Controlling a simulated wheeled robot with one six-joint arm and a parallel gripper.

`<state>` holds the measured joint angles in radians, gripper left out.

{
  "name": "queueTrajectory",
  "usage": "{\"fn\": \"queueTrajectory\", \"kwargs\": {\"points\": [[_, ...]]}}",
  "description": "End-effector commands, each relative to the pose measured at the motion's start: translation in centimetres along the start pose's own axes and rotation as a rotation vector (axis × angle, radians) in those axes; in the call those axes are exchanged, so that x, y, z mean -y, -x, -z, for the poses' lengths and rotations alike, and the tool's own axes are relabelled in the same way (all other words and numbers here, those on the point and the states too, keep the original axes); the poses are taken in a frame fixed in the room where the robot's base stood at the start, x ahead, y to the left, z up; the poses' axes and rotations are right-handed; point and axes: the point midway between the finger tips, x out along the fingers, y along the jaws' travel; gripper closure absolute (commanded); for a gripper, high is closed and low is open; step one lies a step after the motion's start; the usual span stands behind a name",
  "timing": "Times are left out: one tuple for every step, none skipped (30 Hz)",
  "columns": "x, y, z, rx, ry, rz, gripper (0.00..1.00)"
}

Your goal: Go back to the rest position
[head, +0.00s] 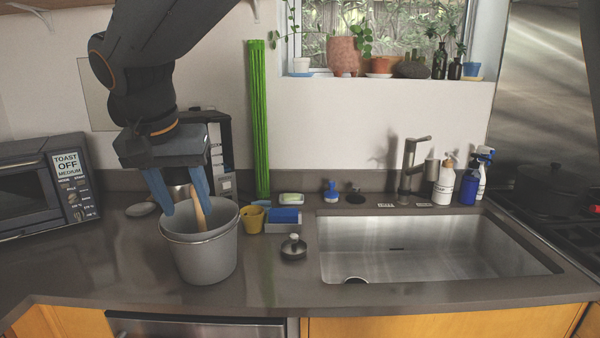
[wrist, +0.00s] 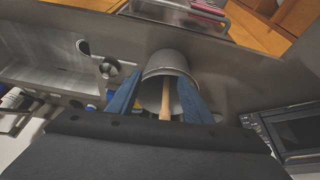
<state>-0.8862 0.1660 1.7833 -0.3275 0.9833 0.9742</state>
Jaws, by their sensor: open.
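My gripper (head: 182,190) hangs over a grey bucket (head: 207,262) on the dark counter, its two blue fingers pointing down and spread apart. A wooden handle (head: 198,209) leans up out of the bucket between the fingers. In the wrist view the fingers of my gripper (wrist: 160,98) stand on either side of the wooden handle (wrist: 165,102), with gaps to it. The bucket (wrist: 168,64) shows beyond the fingertips. What the handle belongs to is hidden inside the bucket.
A toaster oven (head: 40,185) stands at the left. A yellow cup (head: 251,219), a blue sponge (head: 285,215) and a sink strainer (head: 293,247) are right of the bucket. The steel sink (head: 430,248) lies further right. Green sticks (head: 258,120) stand against the wall.

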Motion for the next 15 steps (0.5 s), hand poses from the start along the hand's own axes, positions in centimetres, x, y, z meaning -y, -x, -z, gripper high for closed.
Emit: {"fn": "queueTrajectory", "kwargs": {"points": [[-1.1,-0.8,0.2,0.009,-0.001,-0.006,0.54],[-1.7,-1.2,0.2,0.013,0.000,-0.008,0.54],[-2.6,-1.8,0.3,0.021,0.002,-0.012,0.54],[-3.3,-2.3,0.3,0.027,0.003,-0.014,0.54],[-4.1,-2.8,0.3,0.034,0.005,-0.015,0.54],[-5.1,-3.5,0.3,0.043,0.006,-0.017,0.54],[-6.0,-4.0,0.2,0.050,0.007,-0.020,0.54],[-6.9,-4.5,0.2,0.056,0.009,-0.021,0.54],[-8.2,-5.4,0.1,0.067,0.009,-0.024,0.54],[-9.3,-6.0,0.0,0.076,0.009,-0.025,0.54],[-10.4,-6.7,-0.2,0.085,0.011,-0.026,0.54],[-12.2,-7.7,-0.5,0.099,0.011,-0.029,0.54],[-13.7,-8.4,-0.8,0.111,0.009,-0.030,0.54],[-15.3,-9.2,-1.2,0.122,0.008,-0.031,0.54],[-17.4,-10.3,-1.9,0.139,0.006,-0.031,0.54]]}}
